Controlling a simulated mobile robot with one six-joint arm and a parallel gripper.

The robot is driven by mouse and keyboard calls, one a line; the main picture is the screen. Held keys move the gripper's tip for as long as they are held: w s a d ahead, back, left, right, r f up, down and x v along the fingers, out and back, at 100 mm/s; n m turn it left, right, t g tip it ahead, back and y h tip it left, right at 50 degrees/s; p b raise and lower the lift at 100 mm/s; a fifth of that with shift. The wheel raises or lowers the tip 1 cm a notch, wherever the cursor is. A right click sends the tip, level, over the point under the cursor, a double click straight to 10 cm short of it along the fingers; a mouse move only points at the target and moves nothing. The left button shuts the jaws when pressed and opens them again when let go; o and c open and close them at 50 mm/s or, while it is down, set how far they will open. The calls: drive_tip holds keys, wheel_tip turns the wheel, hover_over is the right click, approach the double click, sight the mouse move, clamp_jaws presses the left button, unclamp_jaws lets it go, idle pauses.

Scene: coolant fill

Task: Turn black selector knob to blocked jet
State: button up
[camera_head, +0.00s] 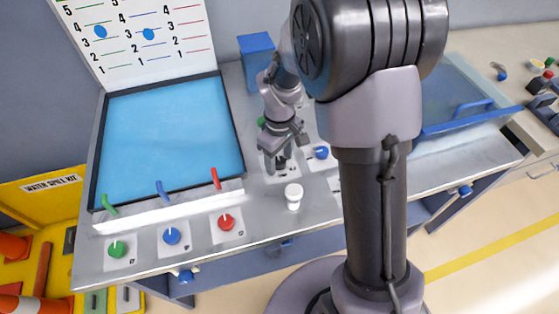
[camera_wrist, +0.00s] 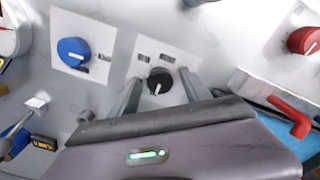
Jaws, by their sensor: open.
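The black selector knob (camera_wrist: 160,79) sits on a pale plate (camera_wrist: 172,47) with small dark labels above it. A white pointer line shows on the knob's face; I cannot read the labels. My gripper (camera_wrist: 160,76) is open, with one finger on each side of the knob. I cannot tell whether either finger touches it. In the head view my gripper (camera_head: 279,164) points down at the panel behind the white-capped fixture and mostly covers the knob.
A blue knob (camera_wrist: 74,51) is left of the black one; it also shows in the head view (camera_head: 321,152). A red knob (camera_wrist: 303,40) and a red lever (camera_wrist: 290,115) are at right. The blue basin (camera_head: 170,130) and a white-capped fixture (camera_head: 293,193) are nearby.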

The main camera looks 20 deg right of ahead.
clamp_jaws()
drive_tip(key=shift+m, duration=0.3)
drive_tip(key=m, duration=0.5)
drive_tip(key=shift+m, duration=0.3)
drive_tip(key=m, duration=0.5)
drive_tip(key=shift+b, duration=0.3)
drive_tip(key=shift+m, duration=0.4)
unclamp_jaws()
